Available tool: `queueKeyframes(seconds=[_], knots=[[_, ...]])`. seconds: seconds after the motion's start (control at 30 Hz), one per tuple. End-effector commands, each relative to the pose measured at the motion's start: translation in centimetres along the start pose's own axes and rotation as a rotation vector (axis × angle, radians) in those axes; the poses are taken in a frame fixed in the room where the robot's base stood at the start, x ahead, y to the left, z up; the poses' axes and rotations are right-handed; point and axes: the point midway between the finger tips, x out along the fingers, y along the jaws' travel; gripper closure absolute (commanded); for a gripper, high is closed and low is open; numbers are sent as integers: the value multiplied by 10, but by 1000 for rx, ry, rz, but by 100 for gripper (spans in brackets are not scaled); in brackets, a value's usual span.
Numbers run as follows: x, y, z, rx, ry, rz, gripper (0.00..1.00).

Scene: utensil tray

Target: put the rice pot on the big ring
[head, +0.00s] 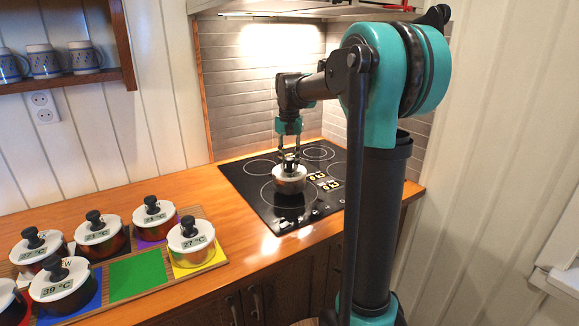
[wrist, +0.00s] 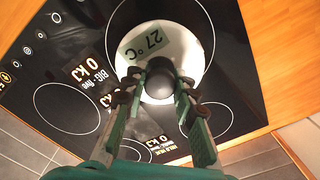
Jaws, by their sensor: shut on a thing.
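My gripper (head: 290,158) is shut on the black knob of a steel pot (head: 289,184) with a white lid, over the black hob. The wrist view shows my fingers (wrist: 158,82) on both sides of the knob, and the pot's lid (wrist: 188,42) reads 27 °C. No rice name is readable on it. In the wrist view the ring curves around the lid. I cannot tell whether the pot's base touches the glass.
A tray (head: 139,280) with coloured squares stands at the left, holding several similar lidded pots; its green square is bare. Smaller rings (head: 318,153) lie at the back of the hob. Mugs (head: 43,61) stand on a wall shelf. Bare wooden counter lies between tray and hob.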

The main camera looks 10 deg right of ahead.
Motion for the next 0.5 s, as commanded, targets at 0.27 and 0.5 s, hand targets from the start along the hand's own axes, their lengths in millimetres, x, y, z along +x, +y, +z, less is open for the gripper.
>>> queueKeyframes(seconds=[0.27, 0.5], knots=[[17, 0, 0, 0, 0, 0, 100], [19, 0, 0, 0, 0, 0, 100]])
